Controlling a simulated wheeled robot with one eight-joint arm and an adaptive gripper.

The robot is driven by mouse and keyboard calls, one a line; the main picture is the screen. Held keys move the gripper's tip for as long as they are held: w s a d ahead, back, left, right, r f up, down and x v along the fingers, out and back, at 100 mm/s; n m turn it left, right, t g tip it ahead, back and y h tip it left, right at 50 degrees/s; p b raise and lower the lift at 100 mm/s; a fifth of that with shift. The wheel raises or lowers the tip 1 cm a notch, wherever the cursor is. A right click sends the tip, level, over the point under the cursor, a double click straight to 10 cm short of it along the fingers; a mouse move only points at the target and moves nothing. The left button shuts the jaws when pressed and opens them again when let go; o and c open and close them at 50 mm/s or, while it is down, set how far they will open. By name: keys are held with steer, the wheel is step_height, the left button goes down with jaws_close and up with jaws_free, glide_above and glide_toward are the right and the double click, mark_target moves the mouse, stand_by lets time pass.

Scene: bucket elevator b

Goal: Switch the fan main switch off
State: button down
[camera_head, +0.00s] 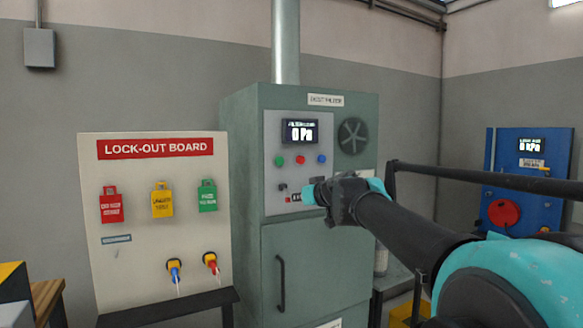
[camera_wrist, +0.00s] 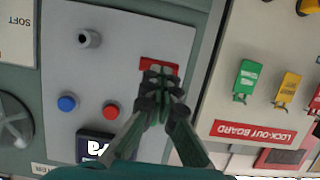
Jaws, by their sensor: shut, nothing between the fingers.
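A grey-green cabinet (camera_head: 236,180) carries a light control panel (camera_head: 277,150) with a display reading 0 Pa. A red plate (camera_wrist: 148,65) sits on the panel's lower part, and I take it for the fan main switch; its lever and position are hidden behind my fingers. My gripper (camera_head: 307,195) is at the panel's lower edge, and in the wrist view (camera_wrist: 160,74) its shut, empty fingertips overlap the red plate. I cannot tell whether they touch it. A grey round knob (camera_wrist: 89,38) is on the same panel, apart from my fingers.
Green, red and blue buttons (camera_head: 300,160) sit under the display (camera_head: 300,131). A lock-out board (camera_head: 140,230) with hanging tags stands left of the cabinet. A dark rail (camera_head: 480,178) runs at right, before a blue panel (camera_head: 528,160) with a red knob. The cabinet door has a handle (camera_head: 281,283).

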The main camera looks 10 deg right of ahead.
steer(key=shift+w+a+f, duration=0.1)
steer(key=shift+w+f, duration=0.15)
steer(key=shift+f, duration=0.55)
steer(key=shift+w+a+f, duration=0.1)
steer(key=shift+w+f, duration=0.2)
steer(key=shift+f, duration=0.5)
steer(key=shift+w+a+f, duration=0.1)
steer(key=shift+w+f, duration=0.15)
steer(key=shift+f, duration=0.55)
